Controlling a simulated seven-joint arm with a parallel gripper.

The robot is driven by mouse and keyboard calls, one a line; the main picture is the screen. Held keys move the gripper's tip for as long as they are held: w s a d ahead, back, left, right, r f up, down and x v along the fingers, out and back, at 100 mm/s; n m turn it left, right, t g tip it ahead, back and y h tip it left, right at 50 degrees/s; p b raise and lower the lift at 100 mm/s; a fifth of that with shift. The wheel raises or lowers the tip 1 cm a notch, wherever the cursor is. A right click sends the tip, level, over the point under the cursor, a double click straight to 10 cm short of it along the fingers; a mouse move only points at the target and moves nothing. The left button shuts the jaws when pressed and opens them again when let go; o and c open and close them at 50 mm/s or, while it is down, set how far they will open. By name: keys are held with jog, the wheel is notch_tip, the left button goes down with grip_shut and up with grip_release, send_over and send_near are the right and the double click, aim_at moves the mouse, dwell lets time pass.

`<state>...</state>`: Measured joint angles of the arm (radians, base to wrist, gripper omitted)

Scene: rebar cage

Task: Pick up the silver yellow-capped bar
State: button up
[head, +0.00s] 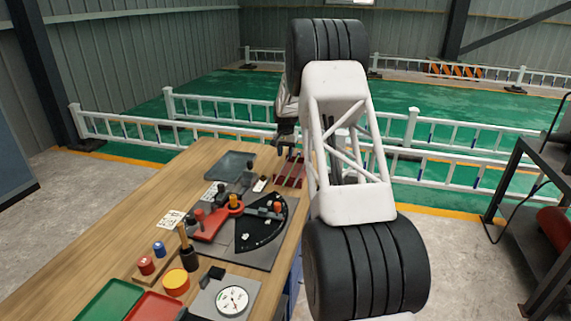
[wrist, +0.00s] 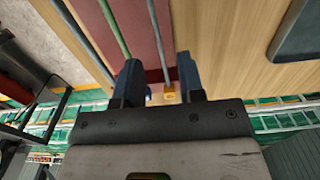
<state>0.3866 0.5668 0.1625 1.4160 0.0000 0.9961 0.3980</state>
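The silver bar (wrist: 157,40) lies on a dark red mat or rack (wrist: 135,30) and ends in a yellow cap (wrist: 170,91). In the wrist view, the cap shows between the two fingers of my gripper (wrist: 160,82), nearer the right finger. My gripper is open, and nothing is visibly clamped. I cannot tell the gap in depth between fingers and bar. In the head view, my gripper (head: 287,143) is above the far end of the bench, near the dark red rack (head: 290,172). The bar's cap is too small to make out there.
A greenish bar (wrist: 115,30) and another bar lie left of the silver one. A blue cap (wrist: 148,98) shows between the fingers. A dark tray (head: 231,165) and several parts crowd the wooden bench (head: 120,250). White railings (head: 220,110) stand behind.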

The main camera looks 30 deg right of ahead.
jog(key=shift+f, duration=1.55)
jog(key=shift+c, duration=0.5)
grip_shut()
